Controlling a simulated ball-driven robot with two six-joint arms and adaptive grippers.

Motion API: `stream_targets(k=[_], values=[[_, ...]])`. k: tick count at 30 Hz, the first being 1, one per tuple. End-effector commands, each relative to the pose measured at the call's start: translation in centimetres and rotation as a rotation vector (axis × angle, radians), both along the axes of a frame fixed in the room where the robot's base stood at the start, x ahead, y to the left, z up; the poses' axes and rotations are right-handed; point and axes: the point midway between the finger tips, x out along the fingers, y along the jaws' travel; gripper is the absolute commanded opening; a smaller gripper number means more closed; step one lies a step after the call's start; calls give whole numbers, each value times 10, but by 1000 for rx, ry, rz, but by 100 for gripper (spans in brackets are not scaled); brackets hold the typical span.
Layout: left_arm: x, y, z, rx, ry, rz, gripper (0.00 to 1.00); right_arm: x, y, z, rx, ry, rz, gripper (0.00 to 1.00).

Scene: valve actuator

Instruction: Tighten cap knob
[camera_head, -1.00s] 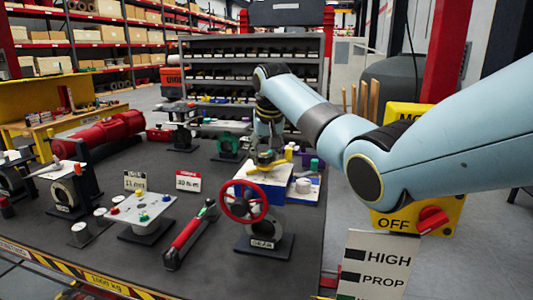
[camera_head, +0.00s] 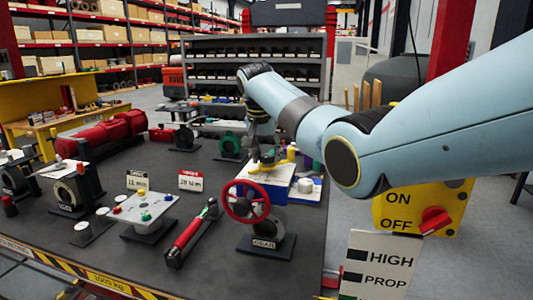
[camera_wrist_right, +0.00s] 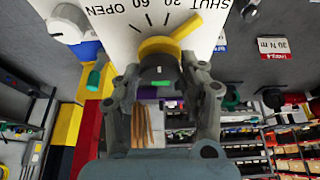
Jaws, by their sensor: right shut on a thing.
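A dark cap knob (camera_wrist_right: 160,70) with a pale mark sits over a yellow pointer handle (camera_wrist_right: 172,42) in the right wrist view. In the head view, my right gripper (camera_head: 267,156) is above the yellow handle (camera_head: 262,168) on the white and blue box (camera_head: 280,183), and the arm partly hides the area. The knob is too small to make out there. My left gripper is not in view.
A red handwheel (camera_head: 246,202) on a gear stand is in front of the box. A red-handled wrench (camera_head: 190,235) and a white plate stand (camera_head: 146,208) are to the left. A yellow ON/OFF switch box (camera_head: 445,205) is at the right. Bare bench lies between items.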

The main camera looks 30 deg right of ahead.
Motion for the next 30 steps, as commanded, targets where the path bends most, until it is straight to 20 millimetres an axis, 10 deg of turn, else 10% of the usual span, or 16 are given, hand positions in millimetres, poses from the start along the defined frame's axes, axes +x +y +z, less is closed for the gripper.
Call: stream_targets(k=[7,8,13,23,30], values=[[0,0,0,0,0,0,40,1,-1,3,-3,-6,0,10],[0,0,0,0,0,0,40,1,-1,3,-3,-6,0,43],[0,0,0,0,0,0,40,1,-1,2,-2,-4,1,65],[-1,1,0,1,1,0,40,0,1,4,-1,-2,2,65],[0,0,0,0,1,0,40,-10,14,44,-1,-6,4,65]])
